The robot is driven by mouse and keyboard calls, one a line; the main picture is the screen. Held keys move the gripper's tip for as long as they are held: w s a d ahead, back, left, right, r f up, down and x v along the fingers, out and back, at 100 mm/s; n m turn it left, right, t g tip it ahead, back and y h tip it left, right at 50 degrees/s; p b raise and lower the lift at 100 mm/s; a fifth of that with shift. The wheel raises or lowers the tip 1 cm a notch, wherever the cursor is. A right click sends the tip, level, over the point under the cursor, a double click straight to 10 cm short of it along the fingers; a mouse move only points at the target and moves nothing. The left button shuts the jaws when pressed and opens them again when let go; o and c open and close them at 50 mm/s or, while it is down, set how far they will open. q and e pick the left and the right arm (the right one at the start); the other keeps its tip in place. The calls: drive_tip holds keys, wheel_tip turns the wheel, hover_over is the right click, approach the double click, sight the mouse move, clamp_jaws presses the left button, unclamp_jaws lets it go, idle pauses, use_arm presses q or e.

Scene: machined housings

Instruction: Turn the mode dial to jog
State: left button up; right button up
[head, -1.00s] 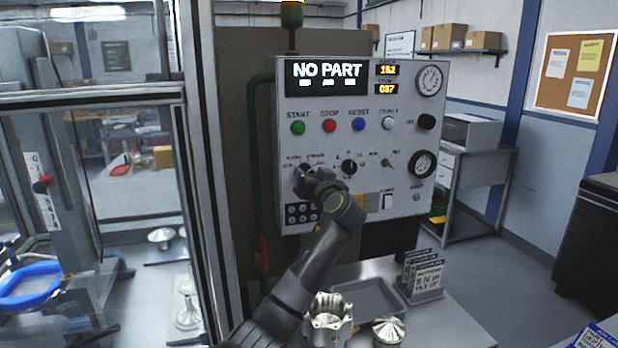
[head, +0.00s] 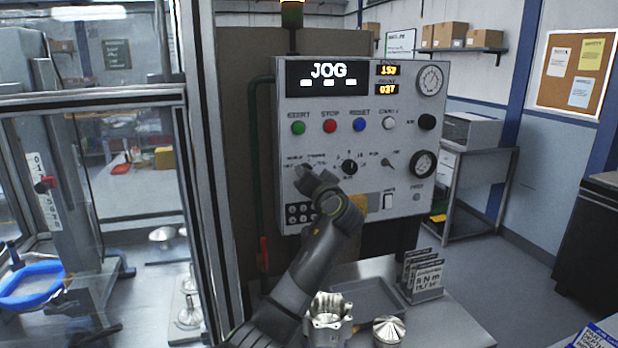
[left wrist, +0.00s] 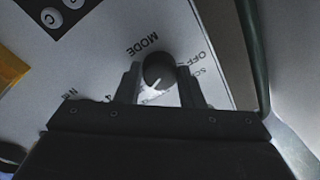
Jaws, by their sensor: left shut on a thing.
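The control panel (head: 340,105) stands upright, and its display (head: 328,75) reads JOG. My left gripper (head: 305,172) is at the panel's lower left and covers most of the mode dial in the head view. In the left wrist view the dark round mode dial (left wrist: 158,70) sits under the MODE label, between the two fingers of my left gripper (left wrist: 160,82). The gripper is shut on the dial. A white pointer mark shows on the dial; some position labels around it are hidden by the fingers. My right gripper is not in view.
A second black knob (head: 349,167) and a small switch (head: 388,162) are right of the mode dial. Start, stop and reset buttons run above. Below, a steel table (head: 450,325) holds a machined housing (head: 328,318), a grey tray (head: 372,297) and small signs (head: 424,275).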

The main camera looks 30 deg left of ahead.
use_arm(q)
drive_tip(key=o, duration=1)
drive_tip(key=shift+d, duration=0.15)
drive_tip(key=shift+b+v, duration=3.05)
drive_tip(key=shift+v, duration=5.6)
drive_tip(key=shift+f, duration=0.2)
